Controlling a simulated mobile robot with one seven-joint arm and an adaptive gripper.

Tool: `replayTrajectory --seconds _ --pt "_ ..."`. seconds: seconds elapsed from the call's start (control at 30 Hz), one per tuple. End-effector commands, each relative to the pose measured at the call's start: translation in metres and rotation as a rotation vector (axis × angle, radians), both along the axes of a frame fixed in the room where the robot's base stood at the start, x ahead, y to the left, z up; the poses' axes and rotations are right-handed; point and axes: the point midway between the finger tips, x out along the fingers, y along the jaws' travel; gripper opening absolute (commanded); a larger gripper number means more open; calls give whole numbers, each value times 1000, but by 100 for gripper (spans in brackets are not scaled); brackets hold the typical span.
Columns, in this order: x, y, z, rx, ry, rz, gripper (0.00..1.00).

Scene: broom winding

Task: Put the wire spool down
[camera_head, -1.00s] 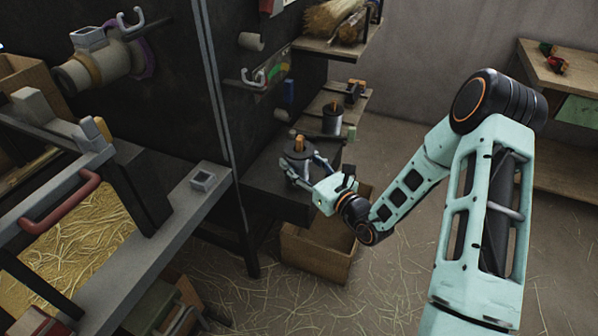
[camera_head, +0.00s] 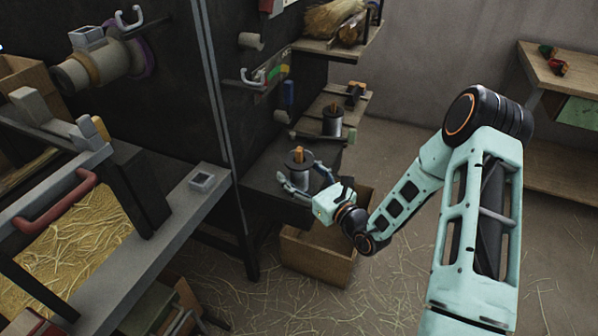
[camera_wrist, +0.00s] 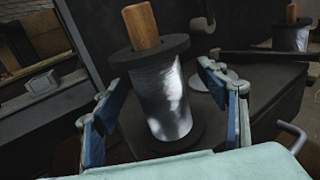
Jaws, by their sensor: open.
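The wire spool (camera_head: 299,173) has dark flanges, silvery wire and a wooden peg rising from its top. It stands on the dark shelf (camera_head: 262,180) beside the tall dark cabinet. In the wrist view the spool (camera_wrist: 166,95) stands between the two fingers, tilted in the picture, its lower flange on the dark surface. My gripper (camera_head: 303,182) is open around the spool, and gaps show between the wire and the blue pads in the wrist view (camera_wrist: 165,112).
A second spool (camera_head: 332,121) stands on the wooden shelf behind. An open wooden box (camera_head: 318,257) sits on the floor below my gripper. A small grey square holder (camera_head: 202,181) is on the bench at left. Straw litters the floor.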

Motion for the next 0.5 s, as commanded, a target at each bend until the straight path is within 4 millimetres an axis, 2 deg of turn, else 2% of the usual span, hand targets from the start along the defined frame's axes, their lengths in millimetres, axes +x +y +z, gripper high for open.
replayTrajectory --seconds 0.17,0.5 --pt "-4 -4 3 -1 1 -1 67" --pt "-56 -49 4 0 4 -4 67"
